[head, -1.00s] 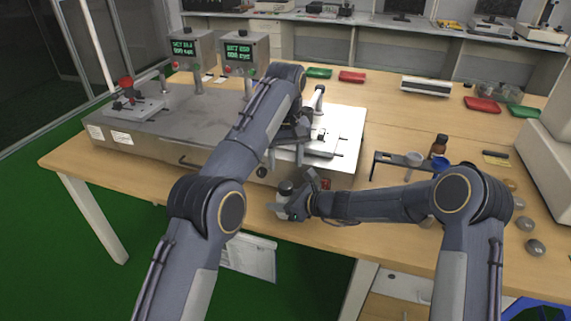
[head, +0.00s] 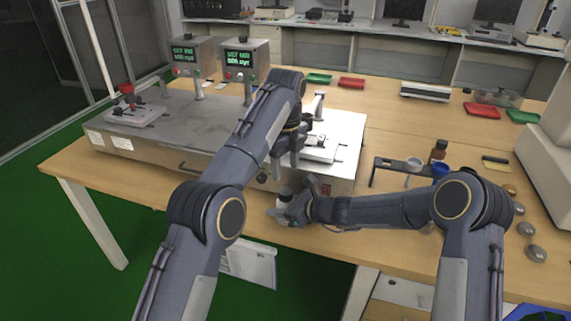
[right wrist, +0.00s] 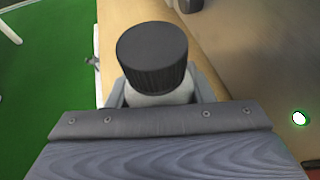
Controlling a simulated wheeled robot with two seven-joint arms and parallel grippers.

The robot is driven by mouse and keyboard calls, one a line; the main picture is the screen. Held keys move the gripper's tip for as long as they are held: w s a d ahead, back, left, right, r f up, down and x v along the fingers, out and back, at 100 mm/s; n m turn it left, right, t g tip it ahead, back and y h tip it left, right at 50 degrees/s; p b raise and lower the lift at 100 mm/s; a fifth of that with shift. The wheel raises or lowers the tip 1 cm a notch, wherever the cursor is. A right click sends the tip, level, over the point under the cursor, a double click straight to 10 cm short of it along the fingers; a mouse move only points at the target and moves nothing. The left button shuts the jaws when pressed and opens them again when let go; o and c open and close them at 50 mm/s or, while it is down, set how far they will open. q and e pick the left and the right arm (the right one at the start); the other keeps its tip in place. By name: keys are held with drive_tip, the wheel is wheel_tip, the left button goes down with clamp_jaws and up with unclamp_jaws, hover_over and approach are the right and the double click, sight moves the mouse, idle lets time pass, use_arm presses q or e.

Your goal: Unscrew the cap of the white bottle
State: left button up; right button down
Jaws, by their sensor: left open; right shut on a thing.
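The white bottle (head: 281,212) stands upright at the table's front edge, with its dark cap (head: 285,192) on top. My right gripper (head: 290,213) is shut on the bottle's body, below the cap. In the right wrist view the ribbed black cap (right wrist: 152,54) sits on the white bottle neck (right wrist: 160,96), between the gripper's fingers. My left gripper (head: 284,160) is open and empty, above and behind the bottle, in front of the bright plate of the test machine. Its fingertips are partly hidden by its own arm.
The grey test machine (head: 150,140) fills the left of the table (head: 420,120), with two green displays. A small black rack (head: 400,165), a brown bottle (head: 438,150), a blue cup (head: 440,170) and metal knobs (head: 530,229) stand to the right. Red and green trays lie behind.

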sight(286, 191)
use_arm(q)
drive_tip(key=m, duration=0.4)
drive_tip(key=shift+f, duration=4)
drive_tip(key=c, duration=1)
drive_tip(key=n, duration=1.3)
drive_tip(key=shift+n, duration=0.3)
drive_tip(key=n, duration=0.3)
